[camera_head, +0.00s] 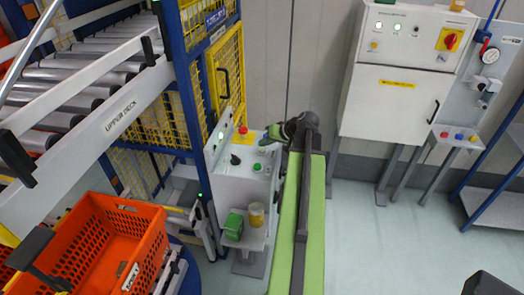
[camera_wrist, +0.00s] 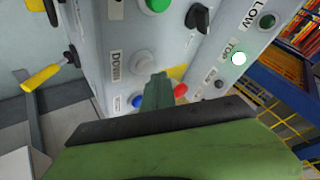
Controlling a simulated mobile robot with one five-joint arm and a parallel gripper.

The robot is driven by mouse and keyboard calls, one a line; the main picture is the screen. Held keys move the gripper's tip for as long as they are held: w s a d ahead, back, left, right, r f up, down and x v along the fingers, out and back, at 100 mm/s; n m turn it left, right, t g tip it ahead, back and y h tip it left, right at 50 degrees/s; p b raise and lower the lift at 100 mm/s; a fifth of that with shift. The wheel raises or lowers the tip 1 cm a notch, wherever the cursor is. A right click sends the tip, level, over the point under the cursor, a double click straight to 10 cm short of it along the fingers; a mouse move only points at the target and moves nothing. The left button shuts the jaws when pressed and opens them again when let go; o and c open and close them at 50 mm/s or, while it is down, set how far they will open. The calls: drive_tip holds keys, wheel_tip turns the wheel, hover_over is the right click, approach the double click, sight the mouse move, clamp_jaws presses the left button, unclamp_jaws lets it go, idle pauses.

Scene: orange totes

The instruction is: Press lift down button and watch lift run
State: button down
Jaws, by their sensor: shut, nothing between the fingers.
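A grey control box (camera_head: 240,165) stands beside the yellow cage in the head view. In the wrist view its panel holds a white button (camera_wrist: 143,62) with a DOWN label next to it, a green button (camera_wrist: 157,4), a black knob (camera_wrist: 198,18), a blue button (camera_wrist: 137,101) and a red button (camera_wrist: 180,90). My gripper (camera_wrist: 158,82) is shut and empty, its tips just below the white button in the picture. I cannot tell whether they touch the panel. In the head view my gripper (camera_head: 272,137) is over the box's upper right edge.
The TOP lamp (camera_wrist: 238,58) glows white; the LOW lamp (camera_wrist: 267,20) is dark. An orange tote (camera_head: 140,220) sits below the roller conveyor (camera_head: 75,80) marked UPPER DECK. A white cabinet (camera_head: 385,110) is at right.

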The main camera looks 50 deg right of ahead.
idle(0.7)
drive_tip(key=shift+w+f+b, duration=0.1)
drive_tip(key=shift+f+b, duration=0.35)
